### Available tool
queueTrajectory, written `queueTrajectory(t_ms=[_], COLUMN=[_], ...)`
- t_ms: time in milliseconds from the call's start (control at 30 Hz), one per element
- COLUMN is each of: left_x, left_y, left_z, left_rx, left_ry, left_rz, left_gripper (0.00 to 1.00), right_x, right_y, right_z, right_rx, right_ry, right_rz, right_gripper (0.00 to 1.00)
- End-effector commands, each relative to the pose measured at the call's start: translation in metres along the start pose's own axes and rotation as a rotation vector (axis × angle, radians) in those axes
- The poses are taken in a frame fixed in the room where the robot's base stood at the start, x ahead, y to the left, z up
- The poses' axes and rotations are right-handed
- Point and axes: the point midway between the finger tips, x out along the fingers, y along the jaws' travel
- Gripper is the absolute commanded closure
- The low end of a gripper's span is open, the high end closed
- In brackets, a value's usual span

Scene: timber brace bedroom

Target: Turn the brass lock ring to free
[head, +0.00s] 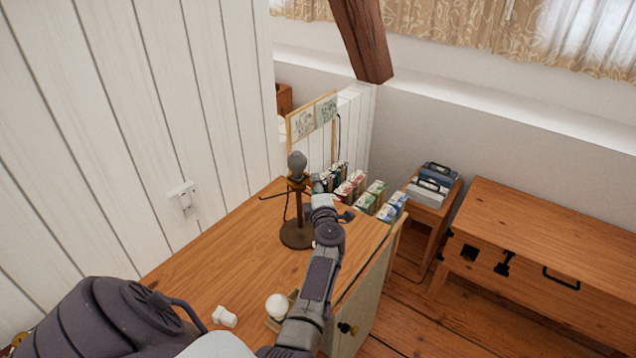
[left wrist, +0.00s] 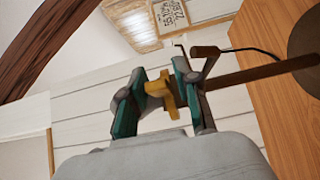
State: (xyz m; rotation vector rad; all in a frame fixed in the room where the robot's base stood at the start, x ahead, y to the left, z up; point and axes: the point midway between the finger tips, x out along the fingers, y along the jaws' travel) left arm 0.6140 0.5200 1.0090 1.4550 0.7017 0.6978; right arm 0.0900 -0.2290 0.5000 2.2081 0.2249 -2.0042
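A lamp stand with a round brown base (head: 297,236) and a dark upright stands on the wooden desk (head: 222,247). A grey bulb-shaped head (head: 297,163) tops it. My left gripper (head: 316,184) reaches the stand just below this head. In the left wrist view, the brass lock ring (left wrist: 162,91), a yellow piece with projecting lugs, sits between the teal fingers of my left gripper (left wrist: 160,88). It fills the gap and appears to touch both fingers. The stand's brown pole (left wrist: 260,70) runs off to the right. My right gripper is not seen.
A white globe bulb (head: 277,306) sits in a small wooden holder, with a white fitting (head: 225,316) beside it. Several small boxes (head: 372,195) line the desk's far right edge. A framed board (head: 312,118) stands behind. The desk's left part is clear.

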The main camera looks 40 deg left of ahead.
Motion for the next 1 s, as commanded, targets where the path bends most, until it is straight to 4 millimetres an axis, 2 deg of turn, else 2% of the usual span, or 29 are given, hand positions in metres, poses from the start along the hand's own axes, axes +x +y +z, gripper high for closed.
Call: queueTrajectory(t_ms=[167,367,400,733,1000], left_x=[0.000,0.000,0.000,0.001,0.012], left_y=[0.000,0.000,0.000,-0.001,-0.005], left_z=[0.000,0.000,0.000,0.002,0.010], left_rx=[0.000,0.000,0.000,-0.002,-0.006], left_ry=[0.000,0.000,0.000,0.012,0.211], left_rz=[0.000,0.000,0.000,0.001,0.003], left_gripper=[0.69,0.99,1.00,1.00,1.00], right_x=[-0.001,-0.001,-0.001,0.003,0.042], right_y=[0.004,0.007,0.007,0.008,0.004], right_z=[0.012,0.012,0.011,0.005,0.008], right_rx=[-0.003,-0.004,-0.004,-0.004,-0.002], right_ry=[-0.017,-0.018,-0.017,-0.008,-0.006], right_rz=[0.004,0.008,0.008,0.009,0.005], right_gripper=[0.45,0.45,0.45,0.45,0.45])
